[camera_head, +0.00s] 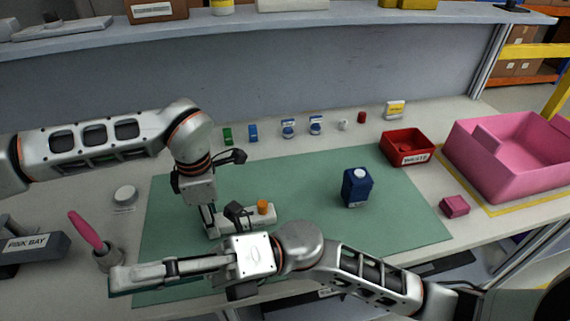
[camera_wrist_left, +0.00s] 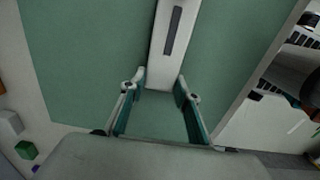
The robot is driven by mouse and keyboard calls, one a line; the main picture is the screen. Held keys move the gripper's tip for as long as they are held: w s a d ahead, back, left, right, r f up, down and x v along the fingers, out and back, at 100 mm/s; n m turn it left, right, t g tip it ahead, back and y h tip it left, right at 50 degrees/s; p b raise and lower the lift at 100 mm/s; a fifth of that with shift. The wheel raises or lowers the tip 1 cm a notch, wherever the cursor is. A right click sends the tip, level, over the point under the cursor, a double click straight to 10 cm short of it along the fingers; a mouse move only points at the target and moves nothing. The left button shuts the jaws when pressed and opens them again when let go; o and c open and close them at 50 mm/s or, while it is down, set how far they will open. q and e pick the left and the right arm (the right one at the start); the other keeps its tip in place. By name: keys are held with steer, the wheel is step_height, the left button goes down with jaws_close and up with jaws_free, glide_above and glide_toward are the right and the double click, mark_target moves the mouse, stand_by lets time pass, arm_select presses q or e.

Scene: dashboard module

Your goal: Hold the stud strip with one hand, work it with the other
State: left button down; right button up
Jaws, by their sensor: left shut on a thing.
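The stud strip (camera_head: 240,219) is a pale bar low over or on the green mat, with an orange knob (camera_head: 262,207) near its right end. My left gripper (camera_head: 212,222) points down and is shut on the strip's left end. In the left wrist view, the strip (camera_wrist_left: 168,45) shows a dark slot, and its near end sits between the two fingertips (camera_wrist_left: 158,90). My right gripper (camera_head: 125,278) points left across the mat's front-left area, nearer the front than the strip. Its fingers overlap from this angle, so their opening is unclear.
A dark blue carton (camera_head: 357,187) stands on the green mat (camera_head: 310,175). A red bin (camera_head: 407,148), a pink box (camera_head: 456,206) and a large pink tote (camera_head: 510,150) are at right. A pink-handled tool (camera_head: 86,230) stands in a holder at left. Small items line the back.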

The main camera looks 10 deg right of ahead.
step_height(320, 180, down, 5)
steer(key=d+n+g+h, duration=0.2)
steer(key=n+h, duration=0.5)
steer(key=t+h, duration=0.9)
steer(key=h, duration=0.2)
glide_toward(263, 203)
steer(key=x, duration=0.9)
steer(key=shift+f, duration=0.2)
jaws_close()
steer(key=shift+r, duration=0.15)
